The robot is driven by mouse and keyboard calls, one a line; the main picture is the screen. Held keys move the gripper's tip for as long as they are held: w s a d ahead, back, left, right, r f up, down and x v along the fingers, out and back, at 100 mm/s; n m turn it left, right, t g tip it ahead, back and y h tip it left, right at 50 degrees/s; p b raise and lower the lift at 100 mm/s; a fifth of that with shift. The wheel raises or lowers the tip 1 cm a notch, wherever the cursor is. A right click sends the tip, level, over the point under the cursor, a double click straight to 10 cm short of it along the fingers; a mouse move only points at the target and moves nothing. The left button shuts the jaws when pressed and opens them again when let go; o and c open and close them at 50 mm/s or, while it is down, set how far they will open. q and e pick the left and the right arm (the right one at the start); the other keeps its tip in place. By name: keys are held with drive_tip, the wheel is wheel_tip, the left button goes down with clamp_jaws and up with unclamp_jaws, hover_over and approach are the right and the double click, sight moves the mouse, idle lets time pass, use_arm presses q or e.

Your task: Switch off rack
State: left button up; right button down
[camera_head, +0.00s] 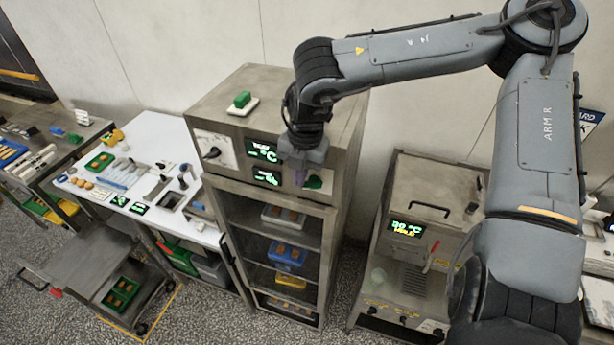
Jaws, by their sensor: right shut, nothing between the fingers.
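The rack (205,107) is a tall grey metal cabinet in the middle, with shelves behind a glass door. Its upper front has a white plate with a dark knob (212,152) on the left, two lit displays (263,151) with green writing, and a green part (314,182) at the right. My right gripper (297,186) is shut and empty, pointing down in front of the panel, beside the green part and partly covering that area. I cannot tell whether it touches the panel. My left gripper is out of view.
A green block on a white pad (241,104) sits on the rack's top. A grey machine with a lit display (406,228) and a red lever stands to the right. A white worktable (205,236) and a low cart (85,270) are on the left.

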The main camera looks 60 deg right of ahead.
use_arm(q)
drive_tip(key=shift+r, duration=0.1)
use_arm(e)
drive_tip(key=shift+s, duration=0.2)
drive_tip(key=shift+s+d, duration=0.1)
drive_tip(key=shift+s, duration=0.2)
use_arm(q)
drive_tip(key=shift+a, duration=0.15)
use_arm(e)
drive_tip(key=shift+s+f, duration=0.1)
drive_tip(key=shift+s, duration=0.15)
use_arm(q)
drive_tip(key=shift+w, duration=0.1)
use_arm(e)
drive_tip(key=shift+s, duration=0.1)
use_arm(q)
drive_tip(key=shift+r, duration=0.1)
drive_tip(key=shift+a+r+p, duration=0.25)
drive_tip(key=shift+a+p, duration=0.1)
drive_tip(key=shift+p, duration=0.1)
use_arm(e)
drive_tip(key=w+r, duration=0.2)
drive_tip(key=r, duration=0.2)
drive_tip(key=w+r, duration=0.3)
drive_tip(key=r, duration=0.1)
drive_tip(key=w+r, duration=0.2)
drive_tip(key=r, duration=0.2)
drive_tip(key=shift+w+a+r, duration=0.25)
drive_tip(key=shift+w+a, duration=0.05)
drive_tip(key=shift+a, duration=0.1)
